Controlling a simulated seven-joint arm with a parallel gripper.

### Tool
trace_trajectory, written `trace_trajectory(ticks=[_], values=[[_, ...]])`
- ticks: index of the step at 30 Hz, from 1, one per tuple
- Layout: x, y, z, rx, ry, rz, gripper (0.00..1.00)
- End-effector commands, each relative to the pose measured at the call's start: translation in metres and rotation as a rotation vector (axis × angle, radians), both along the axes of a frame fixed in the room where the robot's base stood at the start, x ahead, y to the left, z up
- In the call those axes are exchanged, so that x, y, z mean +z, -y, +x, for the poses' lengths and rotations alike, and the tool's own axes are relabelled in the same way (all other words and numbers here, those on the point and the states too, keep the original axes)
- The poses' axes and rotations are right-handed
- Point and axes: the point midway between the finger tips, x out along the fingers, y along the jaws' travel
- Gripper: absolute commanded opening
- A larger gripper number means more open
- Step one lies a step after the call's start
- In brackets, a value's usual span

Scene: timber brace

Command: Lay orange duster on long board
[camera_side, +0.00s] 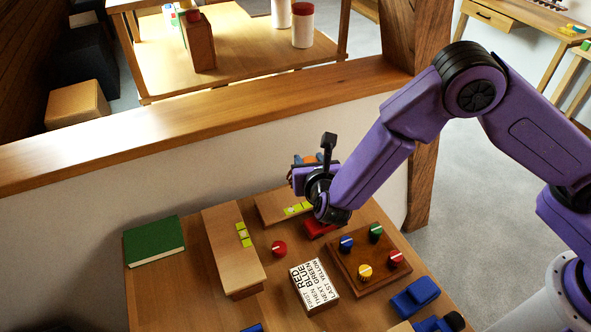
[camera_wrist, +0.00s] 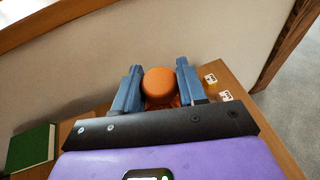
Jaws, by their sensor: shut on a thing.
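The orange duster (camera_wrist: 158,82) shows in the wrist view as a rounded orange end between the two blue fingers of my gripper (camera_wrist: 157,78). In the side view only a small orange patch of it shows, and my gripper (camera_side: 308,160), shut on it, is above the back of the table. A longer-looking wooden board (camera_side: 226,235) with yellow-green marks lies left of my gripper, raised at its near end. A second wooden board (camera_side: 272,207), also with yellow-green marks, lies below my gripper and is partly hidden by it. The duster appears clear of both boards.
A green book (camera_side: 154,240) lies at the table's left. A red knob (camera_side: 279,248), a lettered box (camera_side: 315,287) and a tray with coloured knobs (camera_side: 348,278) stand nearer. A red block (camera_side: 320,229) is below my wrist. A timber-topped low wall (camera_side: 200,122) runs behind.

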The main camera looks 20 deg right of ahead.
Motion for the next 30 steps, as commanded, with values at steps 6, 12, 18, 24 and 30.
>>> trace_trajectory(ticks=[6, 12, 18, 24, 30], values=[[0.018, 0.022, -0.037, 0.002, -0.001, -0.002, 0.09], [0.030, 0.035, -0.061, 0.002, 0.000, -0.001, 0.09], [0.035, 0.041, -0.072, 0.001, 0.000, -0.002, 0.09], [0.037, 0.036, -0.076, 0.030, 0.001, -0.001, 0.09], [0.042, -0.015, -0.096, 0.269, 0.007, 0.004, 0.09]])
